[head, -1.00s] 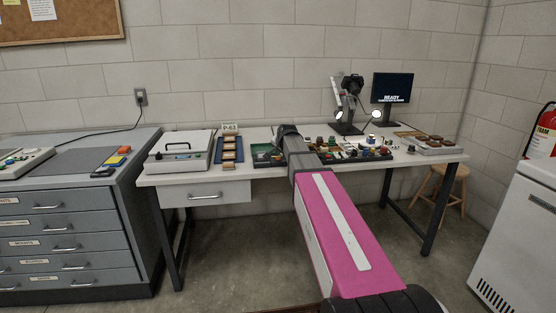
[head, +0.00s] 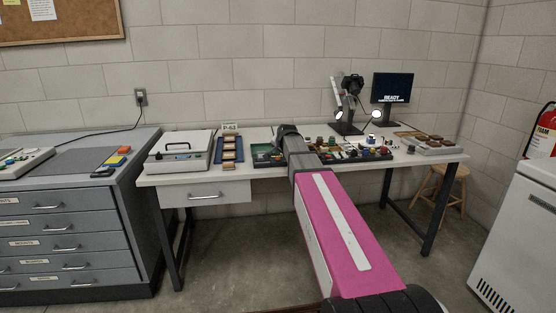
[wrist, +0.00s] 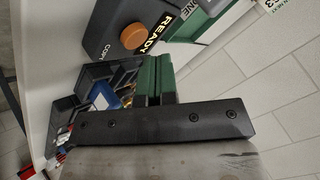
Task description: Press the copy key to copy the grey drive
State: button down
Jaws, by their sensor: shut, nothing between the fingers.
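In the wrist view a round orange key (wrist: 133,36) sits on a dark panel next to partly visible lettering that starts "COP". Beside it is a strip reading "READY" (wrist: 163,32), and a label ending in "NE" is partly in view. My gripper (wrist: 165,125) shows as a dark bolted bar across the lower middle of the wrist view. It is shut and empty, apart from the orange key. In the head view the end of my arm (head: 288,135) is over the table and hides the key. I cannot make out the grey drive in either view.
On the white table (head: 220,177), a lidded case (head: 180,150) stands left. Several small items, a camera stand and a monitor (head: 392,87) are right.

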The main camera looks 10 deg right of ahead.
aim_at(279, 158)
jog(key=shift+f, duration=0.15)
jog(key=shift+f, duration=0.25)
jog(key=shift+f, duration=0.45)
dwell(0.8)
jog(key=shift+r, duration=0.85)
jog(key=shift+r, duration=0.1)
jog(key=shift+r, duration=2.4)
jog(key=shift+s, duration=0.1)
